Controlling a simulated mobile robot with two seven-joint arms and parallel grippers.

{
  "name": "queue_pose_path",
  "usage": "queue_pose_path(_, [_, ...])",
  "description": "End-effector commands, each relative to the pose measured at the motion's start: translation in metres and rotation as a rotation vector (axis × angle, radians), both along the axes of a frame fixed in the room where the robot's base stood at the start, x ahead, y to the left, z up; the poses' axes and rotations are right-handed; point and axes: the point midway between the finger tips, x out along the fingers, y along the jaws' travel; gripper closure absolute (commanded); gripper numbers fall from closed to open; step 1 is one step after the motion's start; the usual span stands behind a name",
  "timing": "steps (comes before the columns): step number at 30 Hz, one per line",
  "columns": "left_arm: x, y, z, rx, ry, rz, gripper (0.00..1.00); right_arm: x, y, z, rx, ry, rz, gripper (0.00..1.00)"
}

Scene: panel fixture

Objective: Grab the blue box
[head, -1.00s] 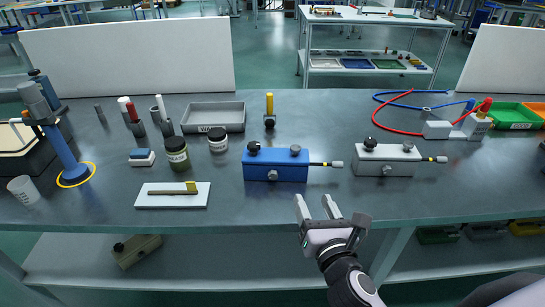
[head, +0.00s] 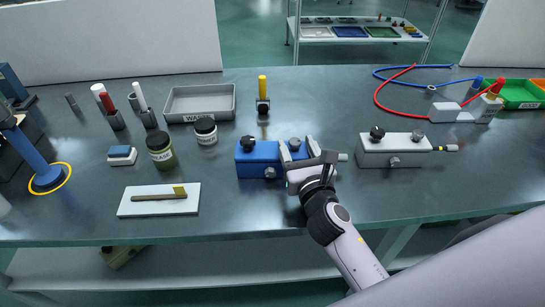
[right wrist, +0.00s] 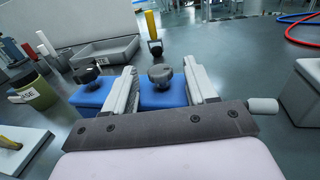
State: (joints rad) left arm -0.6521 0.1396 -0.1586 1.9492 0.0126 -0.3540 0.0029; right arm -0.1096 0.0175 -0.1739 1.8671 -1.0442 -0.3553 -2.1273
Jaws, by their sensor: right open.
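The blue box (head: 256,160) stands on the grey bench, with two dark knobs on top and a rod with a pale tip at its right end. It also shows in the right wrist view (right wrist: 160,97). My right gripper (head: 295,146) is open over the right part of the box and hides some of it in the head view. In the right wrist view its fingers (right wrist: 160,68) stand apart, with one knob (right wrist: 161,75) between them and the other knob left of the left finger. Contact with the box cannot be told. My left gripper is not in view.
A similar white box (head: 393,151) stands close on the right. A yellow-handled tool (head: 263,90) stands behind the blue box. Jars (head: 161,152), a grey tray (head: 200,103) and a white board (head: 158,200) are to the left.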

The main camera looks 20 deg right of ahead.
Motion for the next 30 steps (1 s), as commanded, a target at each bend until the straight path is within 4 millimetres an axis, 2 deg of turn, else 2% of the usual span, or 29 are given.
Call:
queue_pose_path(5, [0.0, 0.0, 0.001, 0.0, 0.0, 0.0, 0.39, 0.018, -0.003, 0.0, 0.0, -0.001, 0.0, 0.43])
queue_pose_path(13, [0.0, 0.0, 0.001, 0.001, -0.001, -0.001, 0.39, 0.021, -0.003, -0.001, -0.001, 0.001, 0.0, 0.43])
queue_pose_path(14, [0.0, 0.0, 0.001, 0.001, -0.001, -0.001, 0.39, 0.021, -0.003, -0.001, -0.001, 0.001, 0.0, 0.47])
queue_pose_path(18, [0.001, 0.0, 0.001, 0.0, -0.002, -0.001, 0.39, 0.021, -0.003, 0.0, -0.001, 0.001, 0.0, 0.92])
queue_pose_path(19, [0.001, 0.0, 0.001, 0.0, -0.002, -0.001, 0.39, 0.021, -0.003, 0.0, 0.0, 0.001, 0.0, 1.0])
queue_pose_path(30, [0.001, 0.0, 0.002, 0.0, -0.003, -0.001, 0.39, 0.021, -0.003, 0.0, 0.0, 0.001, 0.0, 1.0])
